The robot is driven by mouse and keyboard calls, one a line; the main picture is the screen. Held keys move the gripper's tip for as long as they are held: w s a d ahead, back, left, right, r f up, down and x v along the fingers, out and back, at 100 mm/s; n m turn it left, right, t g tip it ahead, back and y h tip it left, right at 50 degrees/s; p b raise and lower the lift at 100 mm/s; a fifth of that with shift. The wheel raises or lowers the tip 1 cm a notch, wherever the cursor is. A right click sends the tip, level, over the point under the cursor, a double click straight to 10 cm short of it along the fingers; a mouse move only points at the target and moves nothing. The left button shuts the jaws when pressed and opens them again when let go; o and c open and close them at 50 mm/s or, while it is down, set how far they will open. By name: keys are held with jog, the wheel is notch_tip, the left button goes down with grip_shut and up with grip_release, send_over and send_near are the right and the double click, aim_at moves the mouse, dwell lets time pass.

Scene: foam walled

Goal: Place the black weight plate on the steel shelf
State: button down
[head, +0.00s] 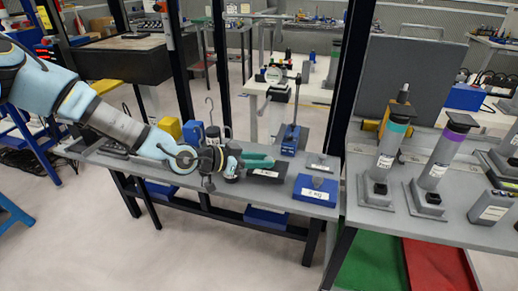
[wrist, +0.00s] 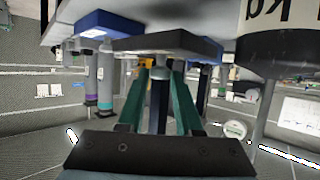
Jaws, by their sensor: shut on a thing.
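The black weight plate (head: 266,173), a flat dark block with a white label, is at the grey bench top in the head view. It also shows in the upside-down wrist view (wrist: 165,42), between the tips of my teal fingers. My gripper (head: 268,163) is shut on it, reaching in from the left. I cannot tell whether the plate touches the bench. A long grey surface (head: 205,181), perhaps the steel shelf, lies under the gripper; which surface is the steel shelf is not certain.
A blue block with a white label (head: 316,190) stands right of the plate. A dark labelled cylinder (wrist: 280,42) is close to the gripper. Blue and yellow weights (head: 193,133) stand behind the arm. A black post (head: 345,80) rises right of the blue block.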

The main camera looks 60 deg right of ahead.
aim_at(256, 172)
jog(key=shift+f+p, duration=0.6)
jog(key=shift+f, duration=1.45)
jog(key=shift+f, duration=0.1)
jog(key=c, duration=0.6)
grip_release()
jog(key=b+v, duration=0.3)
jog(key=v, duration=0.9)
jog(key=shift+a, duration=0.1)
